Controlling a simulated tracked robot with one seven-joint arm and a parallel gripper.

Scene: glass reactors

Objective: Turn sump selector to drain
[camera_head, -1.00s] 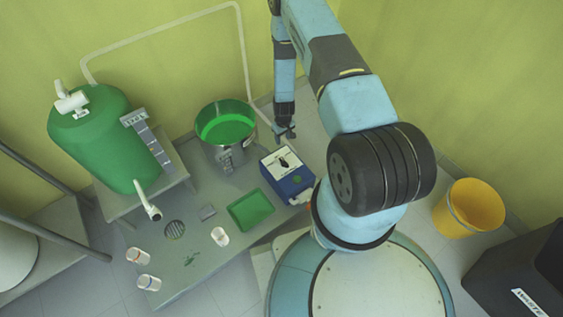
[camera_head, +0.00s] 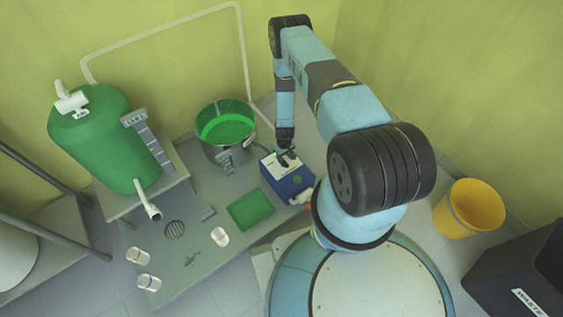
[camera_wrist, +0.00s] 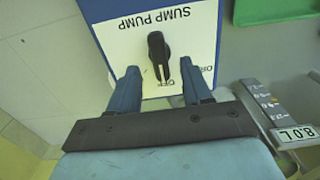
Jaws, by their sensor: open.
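The sump pump box (camera_head: 289,181) is blue with a white label panel on top and stands on the grey bench. In the wrist view its panel (camera_wrist: 190,36) reads "SUMP PUMP" upside down. The black selector knob (camera_wrist: 158,55) sits on that panel, with small partly hidden lettering near it. My gripper (camera_wrist: 160,82) is open, its two blue fingers on either side of the knob's lower end and apart from it. In the head view my gripper (camera_head: 287,157) is over the box and hides the knob.
A metal pot (camera_head: 226,130) with green liquid stands left of the box, and a green tray (camera_head: 251,209) in front of it. A green tank (camera_head: 100,140), a drain grate (camera_head: 175,230) and several small white jars are further left. A yellow bucket (camera_head: 470,208) stands right.

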